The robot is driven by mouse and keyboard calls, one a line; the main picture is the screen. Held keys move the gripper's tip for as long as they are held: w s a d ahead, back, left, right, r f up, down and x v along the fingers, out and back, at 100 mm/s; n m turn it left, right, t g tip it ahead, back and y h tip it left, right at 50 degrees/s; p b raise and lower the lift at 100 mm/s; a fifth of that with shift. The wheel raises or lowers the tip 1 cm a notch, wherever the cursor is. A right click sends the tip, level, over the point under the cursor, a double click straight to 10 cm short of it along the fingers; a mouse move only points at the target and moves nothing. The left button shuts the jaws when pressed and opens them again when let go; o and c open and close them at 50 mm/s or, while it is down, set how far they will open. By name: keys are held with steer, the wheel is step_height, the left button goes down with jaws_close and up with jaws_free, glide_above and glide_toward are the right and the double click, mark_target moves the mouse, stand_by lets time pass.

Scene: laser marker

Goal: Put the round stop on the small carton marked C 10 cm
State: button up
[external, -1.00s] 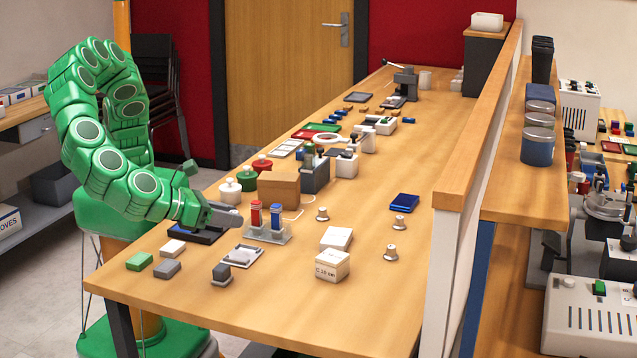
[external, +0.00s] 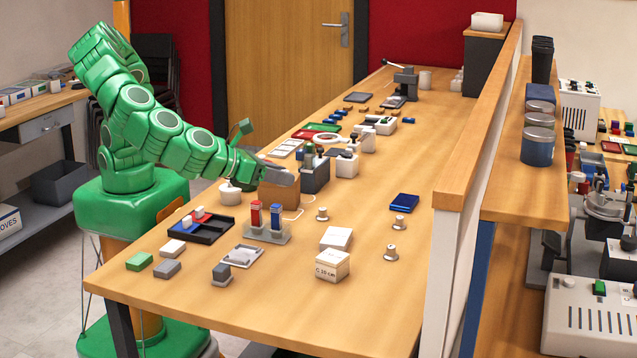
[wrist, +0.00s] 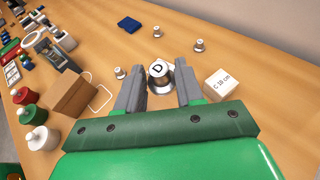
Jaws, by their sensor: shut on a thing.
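My gripper (external: 292,179) is above the table by the brown box. Similar round metal pieces stand loose at the back (external: 322,214), right (external: 399,223) and lower right (external: 391,253).
A white box (external: 336,238) sits behind the carton. A rack with red and blue tubes (external: 265,235) and a dark tray (external: 209,229) stand to the left. A blue case (external: 404,202) lies right.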

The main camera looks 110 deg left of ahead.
steer(key=w+d+f, duration=0.3)
steer(key=w+f, duration=0.1)
steer(key=w, duration=0.4)
glide_above(325, 257)
step_height(325, 257, down, 5)
steer(key=shift+s+f, duration=0.1)
steer(key=shift+f, duration=0.05)
steer(key=shift+w+f, duration=0.2)
steer(key=shift+f, duration=1.55)
steer(key=shift+f, duration=0.1)
steer(key=o, duration=1.1)
steer(key=shift+c, duration=0.2)
steer(key=v, duration=1.2)
